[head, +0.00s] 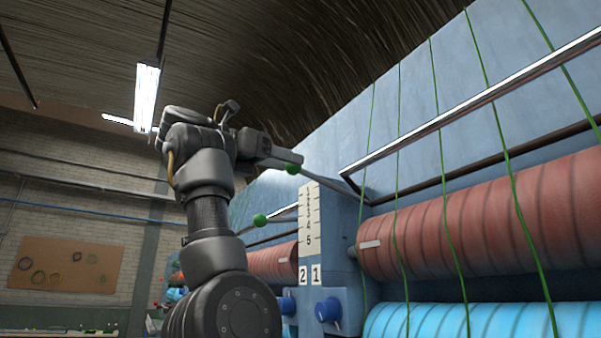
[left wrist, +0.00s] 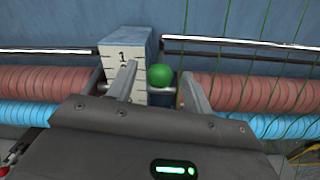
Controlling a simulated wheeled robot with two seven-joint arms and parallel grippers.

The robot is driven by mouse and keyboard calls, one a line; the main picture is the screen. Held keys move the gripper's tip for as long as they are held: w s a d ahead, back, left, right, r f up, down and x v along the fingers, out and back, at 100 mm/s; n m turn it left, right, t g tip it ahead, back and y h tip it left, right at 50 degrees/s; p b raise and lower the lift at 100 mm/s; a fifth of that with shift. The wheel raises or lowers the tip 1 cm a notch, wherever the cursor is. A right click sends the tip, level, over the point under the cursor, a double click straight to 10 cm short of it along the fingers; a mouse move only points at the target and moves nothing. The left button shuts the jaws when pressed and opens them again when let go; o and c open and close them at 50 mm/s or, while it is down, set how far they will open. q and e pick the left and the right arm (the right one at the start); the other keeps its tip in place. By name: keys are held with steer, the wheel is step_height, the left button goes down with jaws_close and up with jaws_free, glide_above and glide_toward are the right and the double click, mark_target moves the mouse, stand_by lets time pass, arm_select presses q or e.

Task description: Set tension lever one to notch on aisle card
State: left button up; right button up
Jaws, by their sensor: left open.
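A blue post carries a white scale plate (head: 309,220) with numbered marks, 5 lowest, above labels 2 and 1. One lever with a green knob (head: 293,169) stands high on the label-1 side; its rod runs down to the right. A second green knob (head: 260,220) sits lower on the left. My left gripper (head: 281,161) is at the upper knob. In the left wrist view, this green knob (left wrist: 160,75) shows between the open fingers of the gripper (left wrist: 159,73), with gaps on both sides. One finger hides part of the scale plate (left wrist: 112,68). I see no aisle card that I can read.
Red roller (head: 480,225) and blue roller (head: 440,320) lie right of the post, with green strands running over them. A metal bar (head: 470,105) slants above. Blue dial knobs (head: 328,310) stick out below the labels. A pegboard (head: 65,265) hangs on the far wall.

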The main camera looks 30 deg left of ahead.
arm_select(q)
steer(key=b+v, duration=0.1)
steer(key=v, duration=0.4)
steer(key=shift+s, duration=0.1)
steer(key=shift+c, duration=0.2)
